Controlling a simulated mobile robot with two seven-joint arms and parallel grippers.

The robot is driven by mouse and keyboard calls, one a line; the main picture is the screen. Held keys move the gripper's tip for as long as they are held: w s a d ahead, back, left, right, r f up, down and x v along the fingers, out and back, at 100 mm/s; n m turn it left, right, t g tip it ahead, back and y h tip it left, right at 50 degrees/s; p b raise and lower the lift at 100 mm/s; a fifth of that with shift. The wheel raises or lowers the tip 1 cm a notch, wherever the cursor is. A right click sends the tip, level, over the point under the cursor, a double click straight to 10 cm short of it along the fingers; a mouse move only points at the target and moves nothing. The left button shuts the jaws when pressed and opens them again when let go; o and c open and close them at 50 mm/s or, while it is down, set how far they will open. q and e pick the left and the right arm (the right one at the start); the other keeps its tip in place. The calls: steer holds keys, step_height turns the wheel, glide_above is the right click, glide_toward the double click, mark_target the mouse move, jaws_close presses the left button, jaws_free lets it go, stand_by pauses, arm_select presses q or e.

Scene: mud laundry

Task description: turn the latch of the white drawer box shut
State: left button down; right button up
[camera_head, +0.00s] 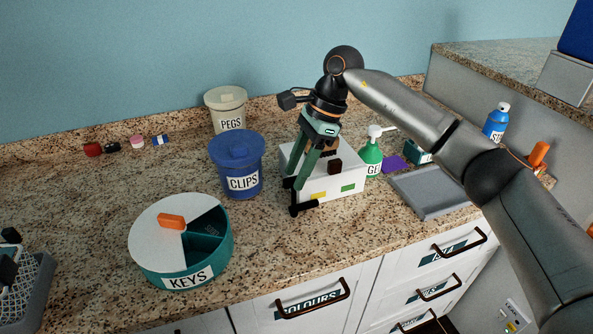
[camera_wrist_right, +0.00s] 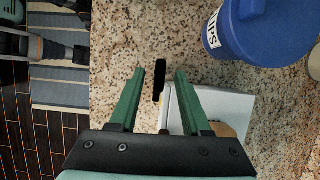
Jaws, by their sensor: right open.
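The white drawer box (camera_head: 347,184) stands on the granite counter, with a yellow and a green patch on its front. The fingers hide part of the box's left side. My left gripper is not clearly visible.
A blue CLIPS tub (camera_head: 236,181) stands close left of the box, with a PEGS tub (camera_head: 228,122) behind. A round KEYS container (camera_head: 165,263) is at front left. A green pump bottle (camera_head: 371,160) and grey tray (camera_head: 425,197) are on the right.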

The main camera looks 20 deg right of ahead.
steer(key=v, duration=1.2)
